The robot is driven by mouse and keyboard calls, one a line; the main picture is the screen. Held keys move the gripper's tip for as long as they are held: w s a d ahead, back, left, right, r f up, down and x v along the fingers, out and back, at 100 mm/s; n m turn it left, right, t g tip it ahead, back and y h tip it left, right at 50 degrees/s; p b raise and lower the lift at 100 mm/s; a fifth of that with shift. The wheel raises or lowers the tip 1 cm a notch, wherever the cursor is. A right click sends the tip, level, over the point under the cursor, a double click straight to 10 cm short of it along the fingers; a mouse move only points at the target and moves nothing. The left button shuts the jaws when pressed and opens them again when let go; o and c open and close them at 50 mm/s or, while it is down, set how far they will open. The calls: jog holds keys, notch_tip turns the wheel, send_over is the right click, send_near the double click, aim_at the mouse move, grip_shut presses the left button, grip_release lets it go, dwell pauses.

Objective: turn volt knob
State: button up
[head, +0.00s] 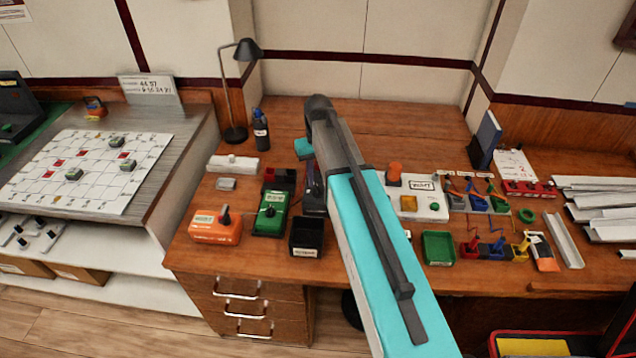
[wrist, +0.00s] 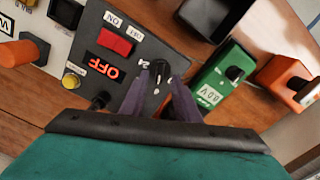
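A dark panel (wrist: 132,73) lies below my gripper in the wrist view, with a red rocker switch (wrist: 115,40), a red "OFF" display (wrist: 106,66) and a black knob (wrist: 159,68) with a light pointer mark. My gripper (wrist: 159,76) is open, its two fingers on either side of the knob; I cannot tell whether they touch it. A green meter (wrist: 222,80) reading "0.0 V" sits beside the panel, and also shows in the head view (head: 270,213).
An orange box (head: 215,226) with a black knob stands left of the green meter. A black bin (head: 306,237) is in front of the panel. A white box (head: 427,207) with an orange knob lies right of my arm. The desk's back is mostly clear.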

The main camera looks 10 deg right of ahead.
aim_at(318, 187)
notch_tip(318, 187, up, 10)
jog(key=b, duration=0.2)
jog(key=shift+r, duration=0.25)
jog(key=shift+r, duration=0.15)
dwell(0.6)
